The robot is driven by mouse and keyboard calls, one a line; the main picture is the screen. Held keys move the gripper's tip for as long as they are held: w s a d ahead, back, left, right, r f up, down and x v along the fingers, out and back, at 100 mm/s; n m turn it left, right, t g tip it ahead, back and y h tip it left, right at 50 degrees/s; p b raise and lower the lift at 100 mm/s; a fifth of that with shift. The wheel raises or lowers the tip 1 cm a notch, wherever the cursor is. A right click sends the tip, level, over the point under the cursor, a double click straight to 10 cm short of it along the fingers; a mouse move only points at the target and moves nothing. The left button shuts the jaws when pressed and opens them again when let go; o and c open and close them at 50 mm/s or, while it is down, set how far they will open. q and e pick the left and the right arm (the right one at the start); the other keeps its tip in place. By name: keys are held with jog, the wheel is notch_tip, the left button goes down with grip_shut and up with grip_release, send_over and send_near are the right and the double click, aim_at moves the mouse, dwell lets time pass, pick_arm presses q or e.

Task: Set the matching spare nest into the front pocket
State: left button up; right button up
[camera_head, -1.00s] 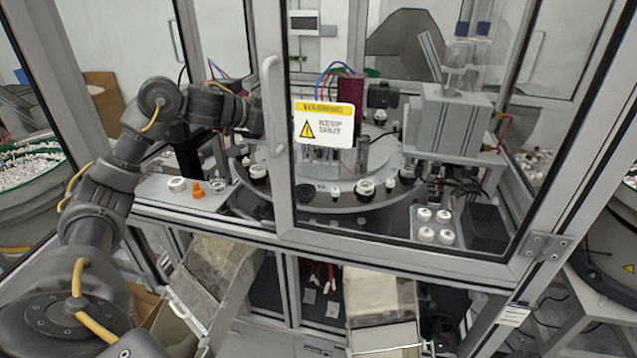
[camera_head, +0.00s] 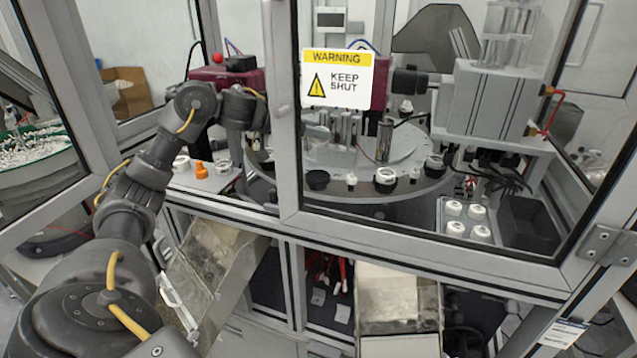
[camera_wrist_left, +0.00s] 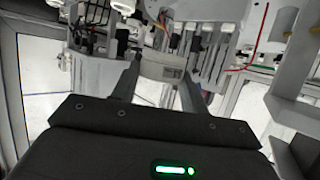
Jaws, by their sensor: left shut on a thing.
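On the shelf stand a white nest (camera_head: 181,163), an orange nest (camera_head: 201,169) and a grey-white nest (camera_head: 223,168). The dial rim carries black and white nests; a dark pocket or nest (camera_head: 317,180) is at its front. My right gripper is not in view.
The glass door's frame (camera_head: 286,120) with a warning sign (camera_head: 337,78) stands just right of my left wrist. A tray with several white caps (camera_head: 467,222) and a black bin (camera_head: 528,224) are at right. Grey chutes (camera_head: 398,305) lie below.

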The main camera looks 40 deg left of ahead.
pick_arm(q)
notch_tip(320, 180, down, 5)
jog(key=shift+s+r, duration=0.1)
jog(key=shift+r, duration=0.05)
jog(key=shift+f+p, duration=0.55)
jog(key=shift+f, duration=2.05)
jog(key=o, duration=1)
jog(key=shift+s+a+r+b, duration=0.1)
jog(key=shift+s+a+b, duration=0.1)
jog(key=shift+s+b, duration=0.2)
jog(key=shift+b+v, duration=2.9)
jog(key=shift+v, duration=2.65)
